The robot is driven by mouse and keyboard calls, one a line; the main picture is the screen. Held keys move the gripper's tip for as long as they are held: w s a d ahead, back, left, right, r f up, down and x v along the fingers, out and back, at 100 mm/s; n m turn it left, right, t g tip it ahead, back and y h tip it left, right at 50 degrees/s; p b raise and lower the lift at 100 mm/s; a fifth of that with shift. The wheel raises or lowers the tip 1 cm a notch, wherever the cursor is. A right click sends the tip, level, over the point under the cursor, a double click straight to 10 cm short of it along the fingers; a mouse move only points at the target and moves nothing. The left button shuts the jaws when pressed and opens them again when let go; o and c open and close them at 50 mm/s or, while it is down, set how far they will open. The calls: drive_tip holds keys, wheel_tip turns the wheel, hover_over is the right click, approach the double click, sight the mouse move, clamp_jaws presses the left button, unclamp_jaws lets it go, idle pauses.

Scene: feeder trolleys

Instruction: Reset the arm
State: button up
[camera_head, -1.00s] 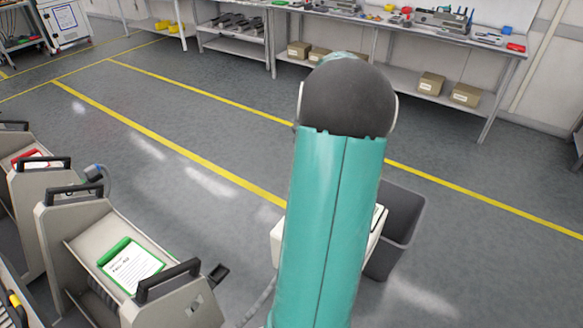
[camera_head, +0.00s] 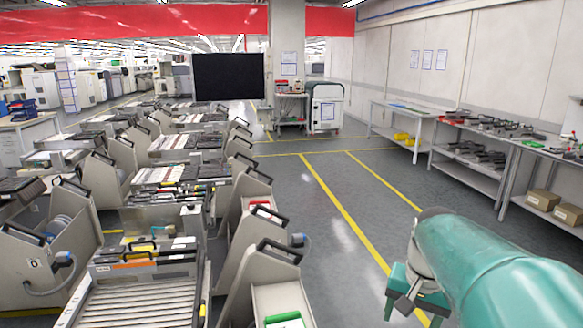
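Below and behind that joint, a teal and white part of my arm hangs over the floor. My gripper's fingers cannot be made out clearly there, and the arm hides part of that area. No object is visibly held.
Feeder trolleys (camera_head: 275,262) with black handles fill the left and centre. Shelved workbenches (camera_head: 480,170) with cardboard boxes (camera_head: 543,199) stand on the right. A black screen (camera_head: 228,77) is at the back. Grey floor with yellow lines (camera_head: 345,212) lies open between trolleys and benches.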

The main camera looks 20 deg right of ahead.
drive_tip(key=s+a+n+t, duration=0.2)
drive_tip(key=a+n, duration=0.2)
drive_tip(key=a, duration=0.5)
drive_tip(key=s+a+r+n+t, duration=0.1)
drive_tip(key=s+a+n+t, duration=0.1)
drive_tip(key=a+n, duration=0.3)
drive_tip(key=s+a, duration=0.1)
drive_tip(key=a, duration=0.3)
drive_tip(key=shift+a+r+t, duration=0.25)
drive_tip(key=shift+r+t, duration=0.05)
drive_tip(key=shift+s, duration=0.1)
drive_tip(key=c, duration=0.6)
drive_tip(key=shift+d, duration=0.1)
drive_tip(key=shift+c, duration=0.2)
drive_tip(key=shift+s+d, duration=0.1)
